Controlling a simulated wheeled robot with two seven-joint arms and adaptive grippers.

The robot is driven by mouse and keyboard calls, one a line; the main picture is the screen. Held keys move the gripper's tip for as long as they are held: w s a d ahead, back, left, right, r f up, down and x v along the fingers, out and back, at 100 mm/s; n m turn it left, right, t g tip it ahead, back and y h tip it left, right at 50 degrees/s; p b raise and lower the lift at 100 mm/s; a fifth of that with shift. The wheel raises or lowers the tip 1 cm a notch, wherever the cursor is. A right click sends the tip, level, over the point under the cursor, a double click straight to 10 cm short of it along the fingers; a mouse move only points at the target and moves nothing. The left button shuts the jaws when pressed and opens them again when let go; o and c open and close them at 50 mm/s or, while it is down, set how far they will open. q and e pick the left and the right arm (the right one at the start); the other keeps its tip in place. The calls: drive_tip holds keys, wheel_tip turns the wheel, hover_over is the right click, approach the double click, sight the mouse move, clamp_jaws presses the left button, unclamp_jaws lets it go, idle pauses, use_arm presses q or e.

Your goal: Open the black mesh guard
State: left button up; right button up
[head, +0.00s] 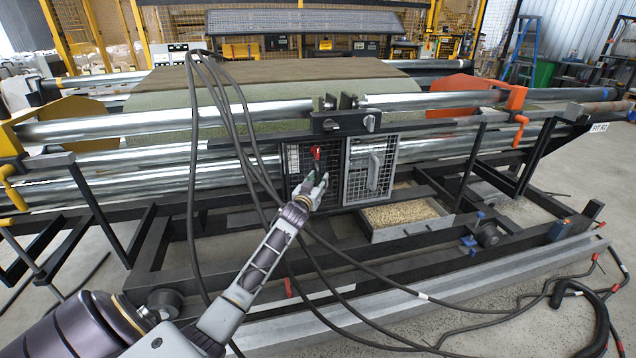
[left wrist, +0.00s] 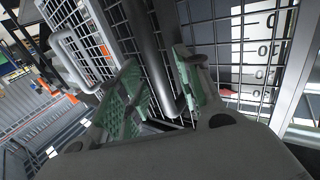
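The black mesh guard (head: 296,160) is an upright panel in the middle of the machine's front, and looks closed. A red part (head: 316,152) shows near its top. Its black mesh also shows in the left wrist view (left wrist: 228,30). My left gripper (head: 318,180) is in front of this guard, hiding part of it. In the left wrist view, the green-padded fingers (left wrist: 158,75) stand apart on either side of a dark grey bar handle (left wrist: 150,45), which runs between them. Gaps show beside the bar, and I cannot tell whether either finger touches it. My right gripper is not in view.
A grey mesh guard (head: 357,190) with a grey handle (head: 374,171) is just right of the black one. Below it is a drawer of granules (head: 400,213). Black cables (head: 193,200) hang in front of the machine. A metal beam (head: 480,285) runs along the floor.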

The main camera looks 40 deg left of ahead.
use_arm(q)
drive_tip(key=shift+w, duration=0.1)
idle(0.3)
clamp_jaws()
